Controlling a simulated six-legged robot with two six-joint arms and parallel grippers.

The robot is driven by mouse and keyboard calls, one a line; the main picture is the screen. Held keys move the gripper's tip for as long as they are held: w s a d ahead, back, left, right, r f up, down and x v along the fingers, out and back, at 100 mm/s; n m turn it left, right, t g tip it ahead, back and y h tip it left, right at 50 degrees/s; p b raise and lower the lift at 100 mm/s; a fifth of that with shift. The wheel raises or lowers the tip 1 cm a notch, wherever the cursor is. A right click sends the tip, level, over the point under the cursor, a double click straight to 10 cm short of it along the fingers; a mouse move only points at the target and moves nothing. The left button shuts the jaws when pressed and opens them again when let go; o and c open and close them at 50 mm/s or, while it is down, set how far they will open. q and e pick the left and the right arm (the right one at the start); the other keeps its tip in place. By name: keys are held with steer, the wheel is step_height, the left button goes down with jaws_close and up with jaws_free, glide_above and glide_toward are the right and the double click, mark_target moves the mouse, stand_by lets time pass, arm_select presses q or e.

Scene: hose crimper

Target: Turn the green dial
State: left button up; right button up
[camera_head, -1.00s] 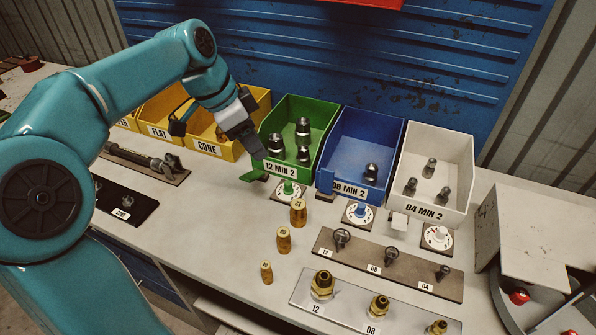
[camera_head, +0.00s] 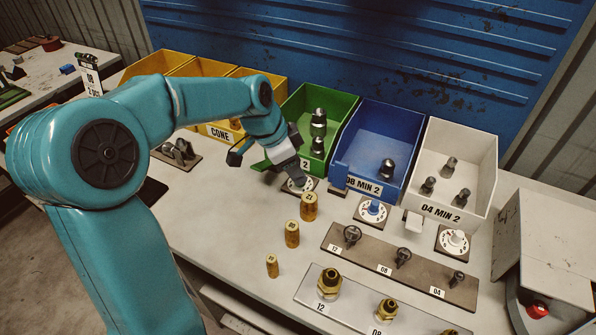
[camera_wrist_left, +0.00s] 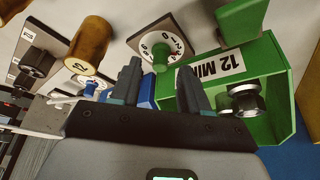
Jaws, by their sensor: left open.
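The green dial (camera_wrist_left: 161,56) has a green knob on a round white numbered face, set on a dark square plate. In the left wrist view it lies just beyond my left gripper (camera_wrist_left: 160,78), whose two fingers are apart with nothing between them. The knob appears between the fingertip directions. In the head view my left gripper (camera_head: 291,172) is low over the dial's plate (camera_head: 299,186) and hides most of the green knob. Whether the fingers touch the knob cannot be told. My right gripper is not in view.
The green bin (camera_head: 337,107) stands right behind the dial, with the blue bin (camera_head: 367,157) and white bin (camera_head: 440,207) to its right. A blue dial (camera_head: 373,210) and a white dial (camera_head: 454,241) sit before them. Brass ferrules (camera_head: 309,206) stand close in front.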

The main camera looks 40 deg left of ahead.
arm_select(q)
steer(key=shift+x, duration=1.05)
jaws_close()
steer(key=shift+n+y+b, duration=0.3)
steer(key=shift+n, duration=0.4)
steer(key=shift+d+n+t+y+b, duration=0.1)
steer(key=shift+n+t+y+b, duration=0.2)
steer(key=shift+n, duration=0.75)
steer(key=shift+d+n+y+b, duration=0.1)
steer(key=shift+n+y, duration=0.3)
steer(key=shift+n, duration=0.65)
steer(key=shift+r, duration=0.1)
